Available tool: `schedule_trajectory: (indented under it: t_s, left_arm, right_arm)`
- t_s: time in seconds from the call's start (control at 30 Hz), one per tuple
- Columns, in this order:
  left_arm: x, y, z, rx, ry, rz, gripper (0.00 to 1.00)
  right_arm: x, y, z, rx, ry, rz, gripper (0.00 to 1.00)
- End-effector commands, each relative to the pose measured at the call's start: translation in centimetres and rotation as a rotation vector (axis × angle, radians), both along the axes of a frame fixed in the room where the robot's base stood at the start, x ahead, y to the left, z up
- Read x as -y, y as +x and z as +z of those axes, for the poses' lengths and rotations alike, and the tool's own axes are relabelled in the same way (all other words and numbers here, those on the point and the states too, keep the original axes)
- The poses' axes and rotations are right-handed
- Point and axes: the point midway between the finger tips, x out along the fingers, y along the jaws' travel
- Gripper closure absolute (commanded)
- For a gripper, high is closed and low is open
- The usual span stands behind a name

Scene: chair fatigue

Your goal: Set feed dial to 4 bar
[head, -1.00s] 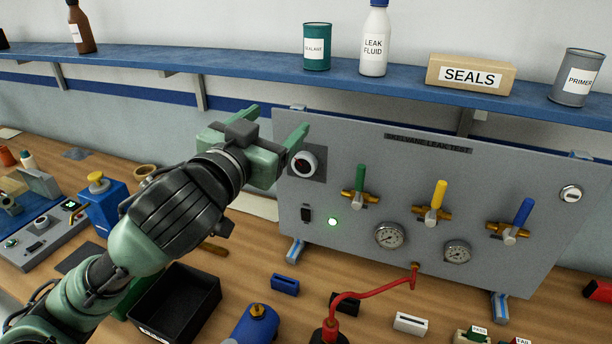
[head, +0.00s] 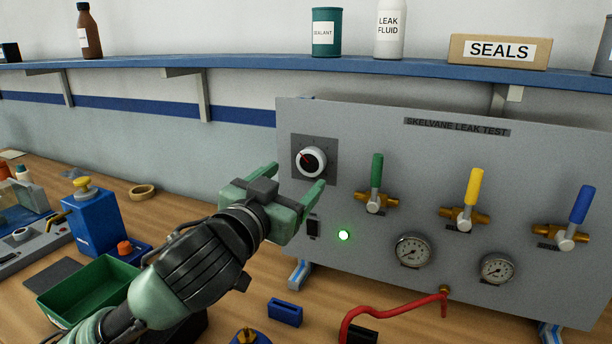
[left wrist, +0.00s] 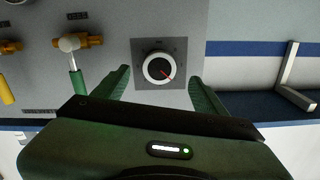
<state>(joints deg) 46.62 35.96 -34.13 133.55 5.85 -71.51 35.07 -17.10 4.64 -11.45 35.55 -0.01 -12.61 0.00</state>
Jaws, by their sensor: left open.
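The feed dial (head: 312,161) is a round knob with a white rim, a dark face and a red pointer, set on a dark square plate at the upper left of the grey leak test panel (head: 420,150). The dial also shows in the left wrist view (left wrist: 159,69), ahead of the fingers and between their lines. The scale marks are too small to read. My left gripper (head: 296,180) is open and empty, just below and left of the dial in the head view, apart from it. My right gripper is not in view.
Green (head: 376,172), yellow (head: 472,187) and blue (head: 578,205) valve handles stand right of the dial. A lit green lamp (head: 344,235) and a black switch (head: 313,228) are below it. A blue shelf (head: 260,66) with bottles and boxes runs above. A red hose (head: 390,310) crosses below.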

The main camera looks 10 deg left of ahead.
Motion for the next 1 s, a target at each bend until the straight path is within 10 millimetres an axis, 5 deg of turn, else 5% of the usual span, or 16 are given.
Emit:
schedule_trajectory:
  t_s: [0.3, 0.7, 0.73, 0.93, 1.0]
  left_arm:
    - [0.9, 4.8, 0.2, -0.001, -0.001, 0.001, 0.28]
    - [1.2, 6.0, 0.1, 0.000, 0.000, -0.001, 0.28]
    - [1.2, 5.9, 0.1, 0.000, 0.000, -0.001, 0.31]
    - [1.2, 5.9, 0.1, 0.000, 0.000, -0.001, 0.87]
    - [1.2, 5.9, 0.1, 0.000, 0.000, -0.001, 0.91]
  right_arm:
    - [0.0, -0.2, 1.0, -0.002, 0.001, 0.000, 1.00]
    - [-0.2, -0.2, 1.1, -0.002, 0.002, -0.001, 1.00]
    - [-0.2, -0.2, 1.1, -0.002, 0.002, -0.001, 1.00]
    - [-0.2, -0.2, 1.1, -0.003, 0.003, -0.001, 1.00]
    - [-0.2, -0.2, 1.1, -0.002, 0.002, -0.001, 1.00]
